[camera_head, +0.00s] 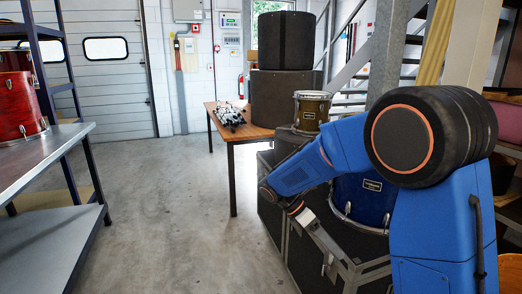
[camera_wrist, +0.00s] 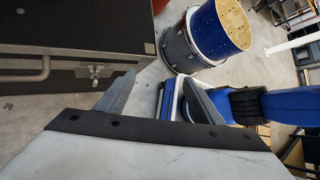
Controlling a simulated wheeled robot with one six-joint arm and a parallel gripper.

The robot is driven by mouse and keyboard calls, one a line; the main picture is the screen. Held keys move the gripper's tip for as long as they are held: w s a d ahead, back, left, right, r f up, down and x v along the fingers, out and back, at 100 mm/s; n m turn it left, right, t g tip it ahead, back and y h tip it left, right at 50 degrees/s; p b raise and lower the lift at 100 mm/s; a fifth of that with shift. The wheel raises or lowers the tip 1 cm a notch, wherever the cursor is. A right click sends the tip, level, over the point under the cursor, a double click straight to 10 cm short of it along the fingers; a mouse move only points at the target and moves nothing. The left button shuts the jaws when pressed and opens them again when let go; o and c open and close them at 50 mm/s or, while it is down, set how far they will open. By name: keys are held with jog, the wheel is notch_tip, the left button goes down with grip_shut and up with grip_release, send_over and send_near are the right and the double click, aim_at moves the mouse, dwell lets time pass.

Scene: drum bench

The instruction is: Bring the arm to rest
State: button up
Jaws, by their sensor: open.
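My arm is folded in the head view, its blue links in front of the black cases on the right. My gripper (camera_wrist: 158,95) shows in the wrist view with its two grey fingers spread apart and nothing between them. In the head view the wrist end hangs low beside the black flight case (camera_head: 310,262), and the fingertips are hard to make out there. I cannot tell how far the gripper is from the case.
A blue drum (camera_head: 363,203) is partly hidden behind my arm. A small brown drum (camera_head: 311,112) stands on a case. A wooden table (camera_head: 257,133) is behind. A metal workbench (camera_head: 40,160) with a red drum (camera_head: 18,108) is left. Open floor (camera_head: 165,215) lies between.

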jog(key=s+d+r+m+t+y, duration=0.2)
jog(key=s+m+y, duration=0.1)
jog(key=s+m, duration=0.3)
jog(key=s+d+r+m+t+y, duration=0.2)
jog(key=s+m, duration=0.5)
jog(key=s, duration=0.4)
jog(key=s+d+r+m+t+y, duration=0.3)
jog(key=s+m+t, duration=0.1)
jog(key=s+m, duration=0.3)
jog(key=shift+s+d+y, duration=0.3)
jog(key=shift+s+d, duration=0.05)
jog(key=shift+s, duration=0.45)
jog(key=shift+d, duration=0.25)
